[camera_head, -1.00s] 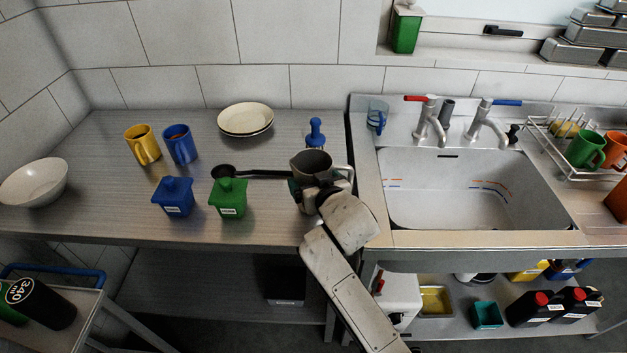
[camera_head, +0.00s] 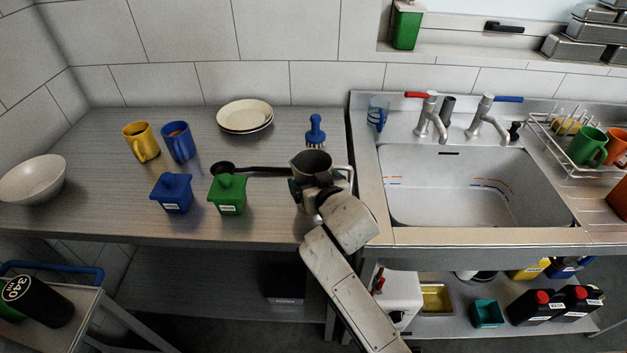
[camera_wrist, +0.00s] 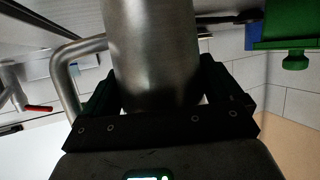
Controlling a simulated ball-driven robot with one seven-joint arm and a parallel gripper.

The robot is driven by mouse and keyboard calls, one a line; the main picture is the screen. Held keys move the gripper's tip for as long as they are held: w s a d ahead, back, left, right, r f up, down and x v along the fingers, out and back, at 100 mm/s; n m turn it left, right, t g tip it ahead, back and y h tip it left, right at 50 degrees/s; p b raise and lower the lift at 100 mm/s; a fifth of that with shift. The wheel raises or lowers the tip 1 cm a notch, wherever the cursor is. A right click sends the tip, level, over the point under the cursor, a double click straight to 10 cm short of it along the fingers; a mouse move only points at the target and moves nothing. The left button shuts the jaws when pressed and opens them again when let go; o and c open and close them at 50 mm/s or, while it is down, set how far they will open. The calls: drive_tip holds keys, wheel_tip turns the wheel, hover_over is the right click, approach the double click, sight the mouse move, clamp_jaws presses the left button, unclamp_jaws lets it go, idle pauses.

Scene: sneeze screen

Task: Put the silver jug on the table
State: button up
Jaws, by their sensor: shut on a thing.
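The silver jug (camera_head: 312,161) is at the right end of the steel table (camera_head: 110,215), near the sink. My gripper (camera_head: 316,187) is shut on its body from the front. In the wrist view the jug (camera_wrist: 152,50) stands between the two fingers of my gripper (camera_wrist: 158,95), with its handle (camera_wrist: 68,75) on the left. The jug looks upright. My gripper hides its base in the head view, so I cannot tell whether it touches the table top.
A green box (camera_head: 228,194) and a blue box (camera_head: 172,193) stand left of the jug. A black ladle (camera_head: 250,169) lies behind them. A blue brush (camera_head: 315,131) stands behind the jug. The sink (camera_head: 465,190) is to the right. The table's left middle is clear.

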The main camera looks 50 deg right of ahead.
drive_tip(key=o, duration=1.1)
drive_tip(key=shift+s, duration=0.1)
drive_tip(key=b+v, duration=0.1)
drive_tip(key=v, duration=0.9)
drive_tip(key=shift+s+a+r, duration=0.2)
drive_tip(key=shift+a+r, duration=0.05)
drive_tip(key=shift+f, duration=0.1)
